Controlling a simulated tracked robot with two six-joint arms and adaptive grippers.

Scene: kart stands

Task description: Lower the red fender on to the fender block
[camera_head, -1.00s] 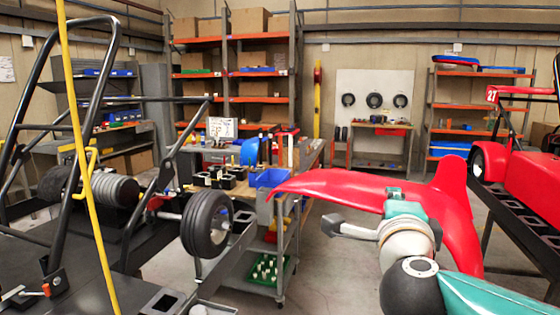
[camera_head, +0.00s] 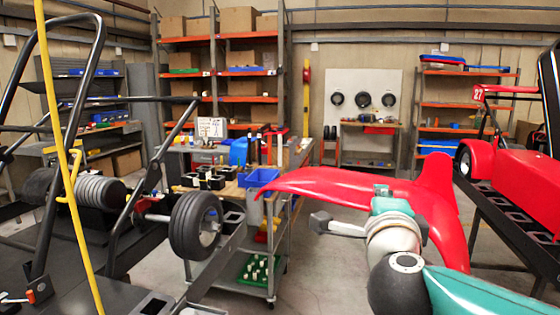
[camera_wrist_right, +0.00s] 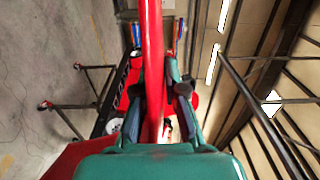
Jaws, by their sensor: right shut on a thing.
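The red fender (camera_head: 335,182) is a long curved panel with a raised fin at its right end. It hangs in the air right of centre in the head view. My right gripper (camera_head: 384,192) is shut on the fender's edge. In the right wrist view the fender (camera_wrist_right: 152,45) runs edge-on between the two fingers of my right gripper (camera_wrist_right: 153,88). I cannot tell which thing is the fender block. My left gripper is not in view.
A black kart frame with a front wheel (camera_head: 195,226) stands at the left, behind a yellow pole (camera_head: 66,175). A trolley with a blue bin (camera_head: 262,178) and a green tray (camera_head: 258,268) stands behind the fender. A red kart (camera_head: 510,170) is on a stand at the right.

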